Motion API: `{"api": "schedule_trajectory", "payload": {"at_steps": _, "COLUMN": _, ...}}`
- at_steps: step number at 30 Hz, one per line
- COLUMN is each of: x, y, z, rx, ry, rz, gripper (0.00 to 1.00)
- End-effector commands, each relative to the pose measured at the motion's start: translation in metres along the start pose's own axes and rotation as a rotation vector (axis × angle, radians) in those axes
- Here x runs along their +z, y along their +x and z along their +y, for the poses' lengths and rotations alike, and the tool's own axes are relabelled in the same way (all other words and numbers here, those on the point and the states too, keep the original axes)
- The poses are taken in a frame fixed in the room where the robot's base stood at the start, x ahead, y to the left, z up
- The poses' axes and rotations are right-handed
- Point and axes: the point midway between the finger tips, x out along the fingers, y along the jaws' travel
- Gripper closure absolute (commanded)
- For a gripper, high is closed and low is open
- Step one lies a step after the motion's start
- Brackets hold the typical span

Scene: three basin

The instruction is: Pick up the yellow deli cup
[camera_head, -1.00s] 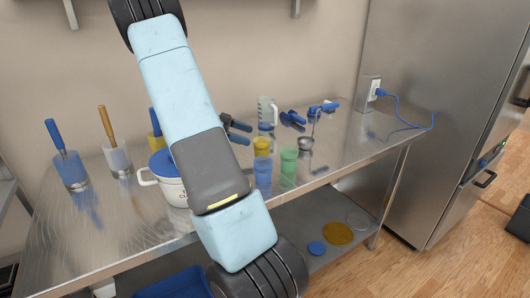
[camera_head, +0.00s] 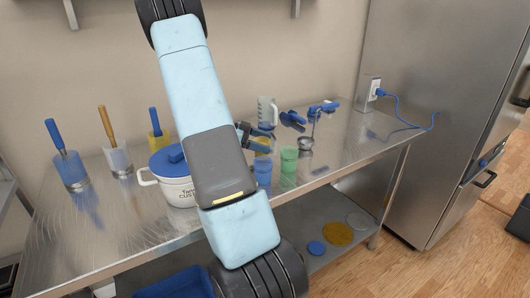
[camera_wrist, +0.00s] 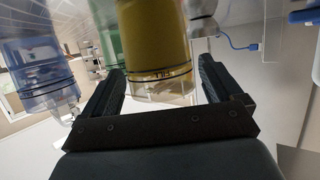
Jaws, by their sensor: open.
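The yellow deli cup (camera_head: 263,149) stands on the steel table, partly hidden by my gripper (camera_head: 258,134) and arm in the head view. In the wrist view the yellow deli cup (camera_wrist: 155,38) is large, its end reaching between the two black fingers of my gripper (camera_wrist: 161,72). The fingers are spread, with a visible gap on each side of the cup. A blue translucent cup (camera_head: 263,173) and a green cup (camera_head: 288,166) stand close to it. They also show left of the yellow cup in the wrist view, the blue (camera_wrist: 38,70) and the green (camera_wrist: 106,35).
A white pot with a blue lid (camera_head: 172,178) stands left of my arm. A clear measuring jug (camera_head: 267,111), a small metal cup (camera_head: 305,144) and blue-handled tools (camera_head: 293,119) are near the cups. Containers with upright handles (camera_head: 70,170) line the left. The table's right side is mostly clear.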

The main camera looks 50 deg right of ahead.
Motion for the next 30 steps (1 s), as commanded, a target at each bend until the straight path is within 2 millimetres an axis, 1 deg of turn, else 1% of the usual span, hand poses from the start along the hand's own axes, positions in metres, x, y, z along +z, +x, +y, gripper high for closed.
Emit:
{"api": "schedule_trajectory", "payload": {"at_steps": 1, "x": 0.0000, "y": -0.0001, "z": 0.0000, "rx": 0.000, "ry": 0.000, "rz": 0.000, "gripper": 0.10}}
{"api": "schedule_trajectory", "payload": {"at_steps": 2, "x": 0.0000, "y": -0.0002, "z": 0.0000, "rx": 0.000, "ry": 0.000, "rz": 0.000, "gripper": 0.13}}
{"api": "schedule_trajectory", "payload": {"at_steps": 15, "x": 0.0001, "y": -0.0006, "z": 0.0000, "rx": -0.001, "ry": 0.000, "rz": 0.000, "gripper": 0.55}}
{"api": "schedule_trajectory", "payload": {"at_steps": 18, "x": 0.0000, "y": -0.0007, "z": 0.0000, "rx": -0.001, "ry": 0.000, "rz": 0.000, "gripper": 0.63}}
{"api": "schedule_trajectory", "payload": {"at_steps": 30, "x": -0.0016, "y": -0.0018, "z": 0.0000, "rx": -0.002, "ry": 0.000, "rz": 0.000, "gripper": 0.64}}
